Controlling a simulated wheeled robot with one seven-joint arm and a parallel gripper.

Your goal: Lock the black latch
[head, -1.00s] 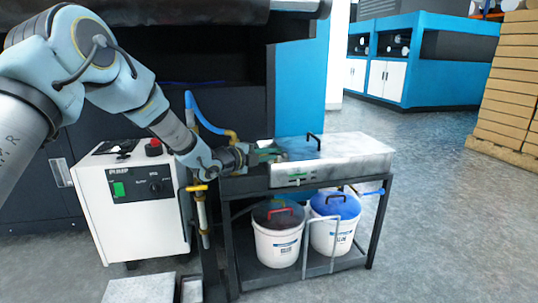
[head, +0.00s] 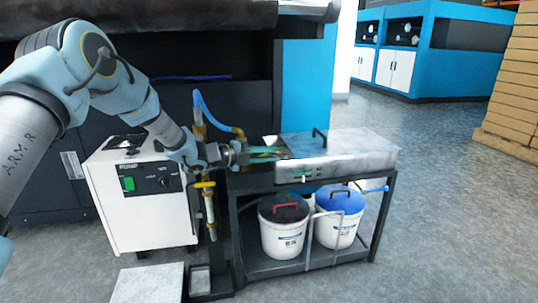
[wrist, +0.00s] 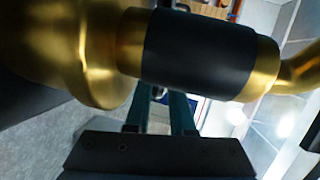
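My gripper (head: 284,154) reaches right from the arm, at the left end of the cart's top. Its two teal fingers are apart, with a visible gap and nothing seen between them. In the wrist view the fingers (wrist: 163,112) run up behind a brass pipe fitting (wrist: 95,50) that crosses close in front of the camera. A wide black band (wrist: 198,52) wraps the fitting; I cannot tell whether it is the latch. The fingertips are hidden behind the fitting there. In the head view no black latch can be made out clearly.
The metal box (head: 350,150) with a black handle (head: 320,136) lies on the cart (head: 377,220). Two white buckets (head: 283,235) stand on its lower shelf. A blue hose (head: 208,112) and a white pump unit (head: 145,205) are to the left.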

